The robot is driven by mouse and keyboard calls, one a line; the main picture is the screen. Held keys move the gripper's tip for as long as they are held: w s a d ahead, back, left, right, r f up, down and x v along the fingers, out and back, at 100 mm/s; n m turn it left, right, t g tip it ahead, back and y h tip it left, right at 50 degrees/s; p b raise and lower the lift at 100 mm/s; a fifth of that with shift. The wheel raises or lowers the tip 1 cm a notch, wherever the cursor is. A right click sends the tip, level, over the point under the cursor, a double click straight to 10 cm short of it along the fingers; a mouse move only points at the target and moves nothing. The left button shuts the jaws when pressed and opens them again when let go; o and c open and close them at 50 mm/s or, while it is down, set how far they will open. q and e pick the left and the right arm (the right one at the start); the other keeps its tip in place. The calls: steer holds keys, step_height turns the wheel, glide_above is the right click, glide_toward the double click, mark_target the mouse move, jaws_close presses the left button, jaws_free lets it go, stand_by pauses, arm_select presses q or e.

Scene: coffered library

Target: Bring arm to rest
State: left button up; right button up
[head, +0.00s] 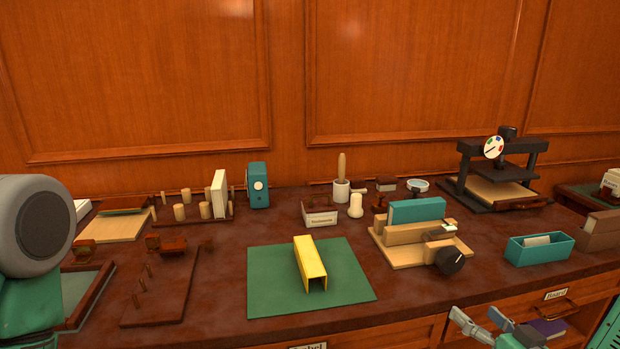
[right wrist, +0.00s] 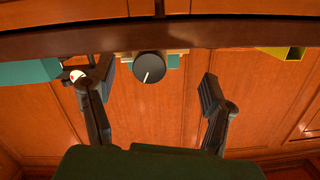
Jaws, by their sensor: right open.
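My right gripper (head: 484,325) is at the bottom right of the head view, low in front of the bench's front edge and drawers. In the right wrist view its two dark fingers (right wrist: 158,95) stand wide apart with nothing between them that they touch. The black knob (right wrist: 150,68) of the wooden clamp shows beyond the fingers, apart from them. My left gripper is not in view; a rounded grey and green part of my own body fills the left edge of the head view.
The brown bench top (head: 215,290) carries a green mat (head: 265,300) with a yellow channel piece (head: 310,262), a wooden clamp (head: 410,255) holding a teal block, a teal box (head: 540,250) and a black press (head: 500,175). An open drawer (head: 570,325) lies right of my right gripper.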

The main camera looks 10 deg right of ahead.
steer(key=s+a+f+n+g, duration=0.1)
steer(key=s+a+f+g, duration=0.45)
steer(key=f, duration=0.35)
steer(key=s+a+f+g, duration=0.1)
steer(key=s+f+g, duration=0.2)
steer(key=s, duration=0.4)
steer(key=s+a+f+g+h, duration=0.1)
steer(key=s+f+g, duration=0.2)
steer(key=s, duration=0.4)
steer(key=s+a+f+n+g+h, duration=0.1)
steer(key=s+f+g, duration=0.3)
steer(key=s, duration=0.3)
steer(key=shift+d+f, duration=0.1)
steer(key=shift+w+a, duration=0.1)
steer(key=shift+a, duration=0.1)
